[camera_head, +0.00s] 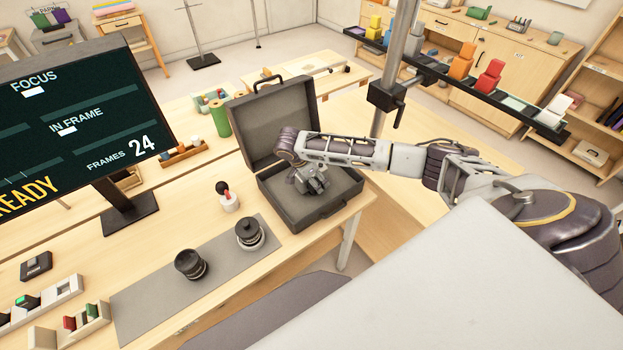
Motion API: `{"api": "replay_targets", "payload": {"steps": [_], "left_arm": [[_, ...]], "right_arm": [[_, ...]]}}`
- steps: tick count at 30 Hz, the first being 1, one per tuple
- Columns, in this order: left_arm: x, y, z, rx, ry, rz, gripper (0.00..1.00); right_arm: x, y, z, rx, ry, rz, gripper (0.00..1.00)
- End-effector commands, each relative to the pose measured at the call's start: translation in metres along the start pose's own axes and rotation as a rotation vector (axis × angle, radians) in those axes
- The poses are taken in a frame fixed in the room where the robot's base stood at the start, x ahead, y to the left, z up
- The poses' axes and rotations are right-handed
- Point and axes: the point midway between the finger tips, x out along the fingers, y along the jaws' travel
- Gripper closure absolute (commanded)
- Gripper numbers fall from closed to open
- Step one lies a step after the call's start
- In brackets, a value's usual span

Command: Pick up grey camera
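An open dark grey case (265,197) stands on the wooden table with its lid raised. My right arm comes in from the right, and its gripper (313,187) points down into the case. The gripper is small and dark here, and I cannot tell whether its fingers are open or shut. No grey camera can be made out clearly; the gripper and wrist cover part of the case's inside. My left gripper is not in view.
Two dark lenses (190,264) (249,233) stand on a grey mat (150,298). A monitor (75,120) stands at the left. A metal post (396,60) rises behind my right arm.

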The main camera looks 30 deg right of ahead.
Motion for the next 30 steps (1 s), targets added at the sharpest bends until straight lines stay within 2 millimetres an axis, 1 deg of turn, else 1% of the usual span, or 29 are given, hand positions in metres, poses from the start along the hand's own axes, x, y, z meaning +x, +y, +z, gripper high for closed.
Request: {"api": "replay_targets", "payload": {"steps": [1,8,9,16,20,26,30], "left_arm": [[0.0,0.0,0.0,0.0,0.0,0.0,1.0],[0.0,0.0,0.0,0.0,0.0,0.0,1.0],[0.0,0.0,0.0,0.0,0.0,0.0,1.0],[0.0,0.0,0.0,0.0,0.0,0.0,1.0],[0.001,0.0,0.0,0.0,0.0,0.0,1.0],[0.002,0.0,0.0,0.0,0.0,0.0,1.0],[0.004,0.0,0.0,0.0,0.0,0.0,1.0]], "right_arm": [[0.0,0.0,0.0,0.0,0.0,0.0,0.32],[0.0,0.0,0.0,0.0,0.0,0.0,0.62],[-0.001,-0.001,0.0,0.001,0.0,-0.001,0.63],[-0.001,-0.001,-0.001,0.001,0.0,-0.001,0.63],[-0.005,-0.001,-0.002,0.001,0.0,-0.002,0.63],[-0.02,-0.001,-0.008,0.002,-0.001,-0.003,0.63],[-0.037,-0.001,-0.015,0.002,-0.001,-0.003,0.63]]}}
